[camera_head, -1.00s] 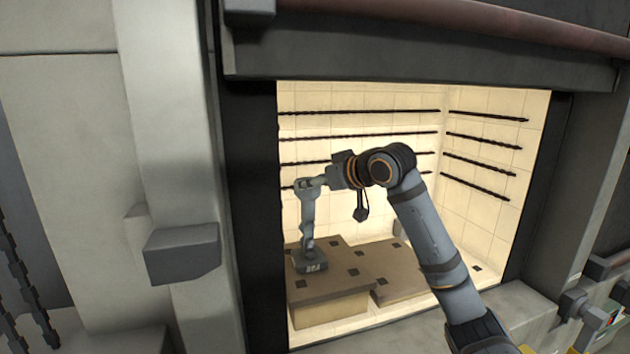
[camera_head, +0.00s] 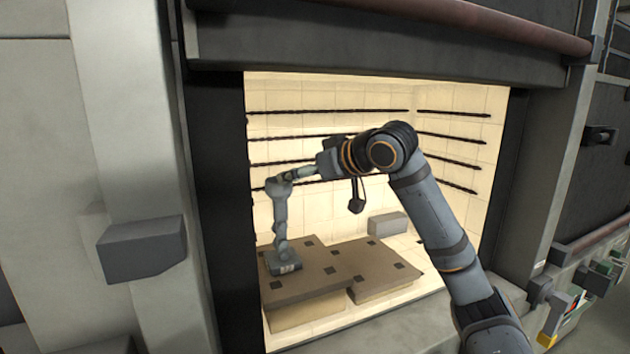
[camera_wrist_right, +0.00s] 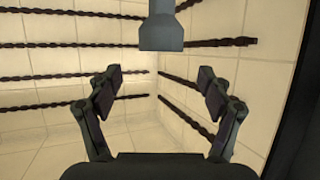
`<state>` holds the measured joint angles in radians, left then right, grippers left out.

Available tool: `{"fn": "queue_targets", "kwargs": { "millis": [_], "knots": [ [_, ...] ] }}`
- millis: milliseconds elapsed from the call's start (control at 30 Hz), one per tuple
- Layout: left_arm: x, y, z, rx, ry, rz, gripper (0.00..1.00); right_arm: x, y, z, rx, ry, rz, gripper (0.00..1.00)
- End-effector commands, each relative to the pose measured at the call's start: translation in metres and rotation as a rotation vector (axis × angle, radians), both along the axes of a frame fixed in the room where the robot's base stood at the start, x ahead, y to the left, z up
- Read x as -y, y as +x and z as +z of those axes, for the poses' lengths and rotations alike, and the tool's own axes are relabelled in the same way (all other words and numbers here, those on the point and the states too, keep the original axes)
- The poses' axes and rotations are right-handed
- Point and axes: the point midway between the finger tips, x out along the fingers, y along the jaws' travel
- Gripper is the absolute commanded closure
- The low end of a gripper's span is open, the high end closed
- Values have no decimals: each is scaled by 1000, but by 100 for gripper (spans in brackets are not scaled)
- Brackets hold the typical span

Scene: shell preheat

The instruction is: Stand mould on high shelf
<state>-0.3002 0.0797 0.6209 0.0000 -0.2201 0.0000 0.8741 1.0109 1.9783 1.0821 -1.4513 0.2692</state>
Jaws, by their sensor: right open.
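The mould (camera_head: 281,215) is a blue-grey upright piece with a dark labelled base. It stands on the left brown plate, the higher shelf (camera_head: 312,286), inside the lit furnace chamber. Its top has a bent part pointing right, towards my right gripper (camera_head: 312,168). In the right wrist view, a grey part of the mould (camera_wrist_right: 161,32) hangs in at the top centre, cut off by the frame. It lies above the gap between the spread fingers of my right gripper (camera_wrist_right: 158,80), which is open and empty. My left gripper is out of view.
A lower brown plate (camera_head: 372,268) lies right of the high shelf. A light grey block (camera_head: 388,223) sits behind it. Dark twisted rods (camera_head: 330,111) run along the chamber walls. The door frame (camera_head: 215,200) and lintel (camera_head: 380,62) bound the opening around my arm.

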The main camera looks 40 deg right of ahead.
Motion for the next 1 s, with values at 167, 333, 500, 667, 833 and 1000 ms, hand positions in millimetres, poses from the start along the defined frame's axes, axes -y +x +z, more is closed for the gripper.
{"fn": "queue_targets", "kwargs": {
  "millis": [167, 333, 500, 667, 833, 1000],
  "knots": [
    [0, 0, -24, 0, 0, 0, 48, 7, -36, 11, 3, -3, -3, 20],
    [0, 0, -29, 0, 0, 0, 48, 8, -53, 21, 1, 0, 0, 20],
    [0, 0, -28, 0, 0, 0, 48, 9, -56, 23, -1, 0, 1, 20],
    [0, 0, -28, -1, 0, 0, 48, 9, -56, 23, 0, 0, 1, 20],
    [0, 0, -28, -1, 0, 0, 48, 9, -56, 23, 0, 1, 1, 20],
    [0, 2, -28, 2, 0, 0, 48, 9, -56, 23, 0, 0, 1, 20]
  ]
}}
